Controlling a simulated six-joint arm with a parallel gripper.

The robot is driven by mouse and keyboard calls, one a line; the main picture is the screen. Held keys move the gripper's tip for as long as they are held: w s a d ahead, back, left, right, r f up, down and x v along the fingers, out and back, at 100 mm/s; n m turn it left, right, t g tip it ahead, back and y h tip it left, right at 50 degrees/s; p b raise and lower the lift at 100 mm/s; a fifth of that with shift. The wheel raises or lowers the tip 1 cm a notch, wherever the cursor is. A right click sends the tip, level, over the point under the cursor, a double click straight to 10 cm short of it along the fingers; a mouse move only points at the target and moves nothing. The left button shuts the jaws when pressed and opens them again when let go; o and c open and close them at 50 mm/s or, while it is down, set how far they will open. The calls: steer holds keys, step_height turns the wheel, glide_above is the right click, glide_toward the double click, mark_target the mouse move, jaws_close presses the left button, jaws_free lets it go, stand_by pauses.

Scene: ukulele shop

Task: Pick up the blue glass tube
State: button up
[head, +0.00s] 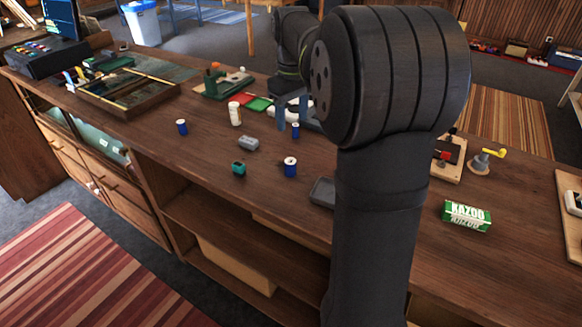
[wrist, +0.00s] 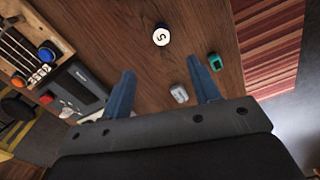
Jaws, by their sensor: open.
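Several small blue upright cylinders stand on the wooden counter, and I cannot tell which is the glass tube. One blue cylinder (head: 290,167) has a pale top and stands near the counter's front. It seems to be the one with a marked white top (wrist: 162,36) beyond my fingertips in the wrist view. Another blue cylinder (head: 182,127) stands farther left. A small blue piece (head: 295,130) shows by my fingers, partly hidden. My gripper (head: 291,122) points down, open and empty.
A green kazoo box (head: 466,215) is at right. My arm hides part of the counter.

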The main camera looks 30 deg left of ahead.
mark_target(290, 161)
step_height(290, 161, down, 11)
steer(key=shift+f, duration=0.1)
steer(key=f, duration=0.5)
steer(key=shift+a, duration=0.25)
steer(key=c, duration=1.1)
